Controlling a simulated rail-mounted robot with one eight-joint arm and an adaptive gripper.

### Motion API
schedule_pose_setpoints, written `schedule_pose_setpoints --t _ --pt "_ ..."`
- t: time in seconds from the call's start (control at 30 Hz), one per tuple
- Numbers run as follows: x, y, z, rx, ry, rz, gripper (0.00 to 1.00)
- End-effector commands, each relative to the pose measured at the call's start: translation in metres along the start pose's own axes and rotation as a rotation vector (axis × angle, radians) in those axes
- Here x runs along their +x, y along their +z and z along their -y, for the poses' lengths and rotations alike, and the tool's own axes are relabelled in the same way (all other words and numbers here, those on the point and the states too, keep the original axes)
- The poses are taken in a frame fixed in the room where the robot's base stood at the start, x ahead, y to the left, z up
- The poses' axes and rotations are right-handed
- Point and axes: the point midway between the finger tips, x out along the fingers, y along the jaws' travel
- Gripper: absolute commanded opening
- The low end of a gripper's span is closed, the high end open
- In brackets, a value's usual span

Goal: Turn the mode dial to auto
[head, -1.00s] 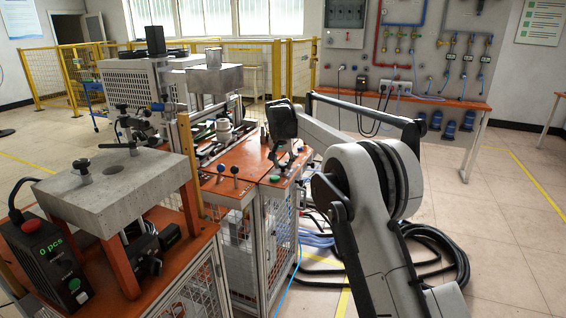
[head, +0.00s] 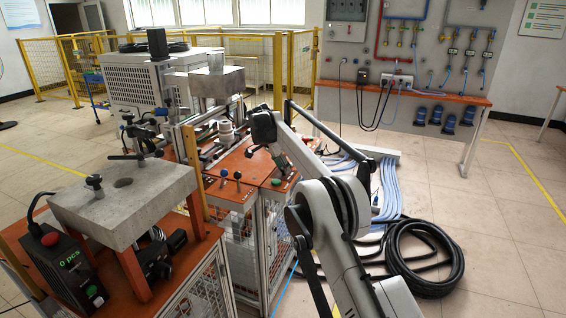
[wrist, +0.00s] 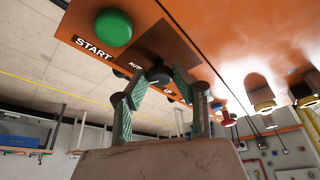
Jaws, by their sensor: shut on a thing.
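The mode dial (wrist: 157,72) is a dark round knob on the orange panel in the wrist view, beside a partly covered label that starts "AUT". My gripper (wrist: 156,77) has its green-padded fingers closed on the dial, one on each side. The fingers hide part of the dial and its labels, so I cannot tell which mode it points at. In the head view my gripper (head: 254,150) is small and dark above the orange worktop, and the dial cannot be made out there.
A green START button (wrist: 113,27) sits close to the dial. Several other buttons and knobs hang off the panel farther right in the wrist view. In the head view, a stone-topped stand (head: 125,200) is at left, and coiled black hoses (head: 430,260) lie on the floor at right.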

Motion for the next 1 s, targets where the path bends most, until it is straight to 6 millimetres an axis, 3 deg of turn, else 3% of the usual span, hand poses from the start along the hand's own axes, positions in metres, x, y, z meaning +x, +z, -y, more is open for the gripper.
schedule_pose_setpoints --t 0.9,0.93,1.0 --pt "0.0003 0.0004 0.0008 0.108 0.045 0.001 0.0" --pt "0.0003 0.0004 0.0007 0.108 0.045 0.001 0.28" --pt "0.0003 0.0003 0.0008 0.108 0.045 0.001 0.38"
